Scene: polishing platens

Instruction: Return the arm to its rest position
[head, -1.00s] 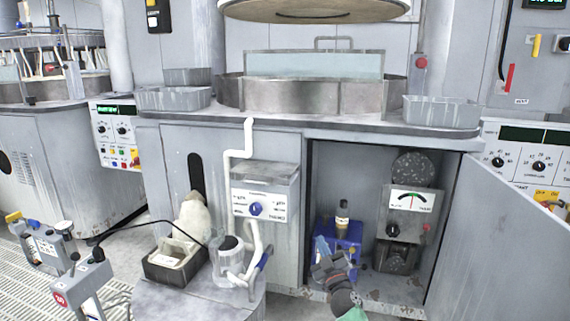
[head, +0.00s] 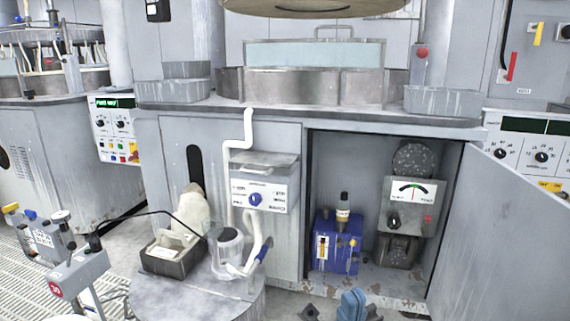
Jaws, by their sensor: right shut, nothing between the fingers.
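My right gripper (head: 352,303) shows at the bottom edge, low in front of the open cabinet (head: 373,147). Its blue fingertips are together with nothing between them, and the rest of it is cut off by the frame. It is clear of the blue box (head: 337,243) inside the cabinet. A small dark bottle with a pale label (head: 342,212) stands upright at that box. My left gripper is not in view.
The cabinet door (head: 498,235) stands open at the right. A gauge unit (head: 411,205) is inside the cabinet. A round grey stand (head: 190,296) at the lower left carries a clear jar (head: 227,250) and a dark tray (head: 172,262). Free floor lies before the cabinet.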

